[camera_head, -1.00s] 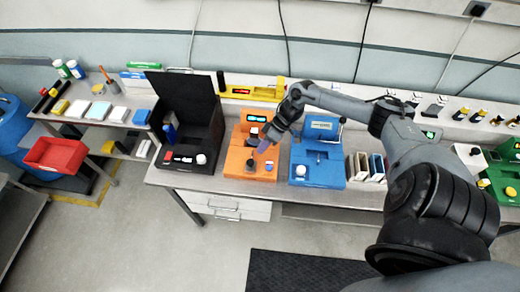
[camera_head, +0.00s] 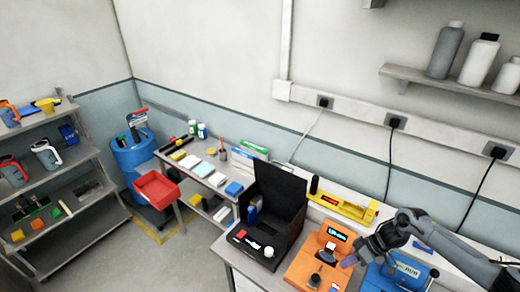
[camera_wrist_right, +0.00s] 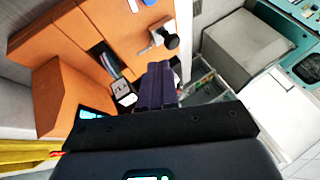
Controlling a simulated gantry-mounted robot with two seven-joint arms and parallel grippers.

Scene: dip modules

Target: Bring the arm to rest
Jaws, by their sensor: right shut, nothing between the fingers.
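My right gripper (camera_head: 349,261) is above the right side of the orange device (camera_head: 300,268) in the head view. In the right wrist view, the purple fingers (camera_wrist_right: 156,84) are together, with nothing between them. The orange device also shows there (camera_wrist_right: 118,28), with a dark knob and a small display beside and beyond the fingers. I cannot tell how high the fingers are above the bench. My left gripper is not in view.
A black open case (camera_head: 281,196) stands left of the orange device, and a blue device (camera_head: 385,281) stands to its right. A yellow fixture (camera_head: 343,206) lies behind. A red bin (camera_head: 157,190) and a shelf rack are farther left. Open floor lies in front.

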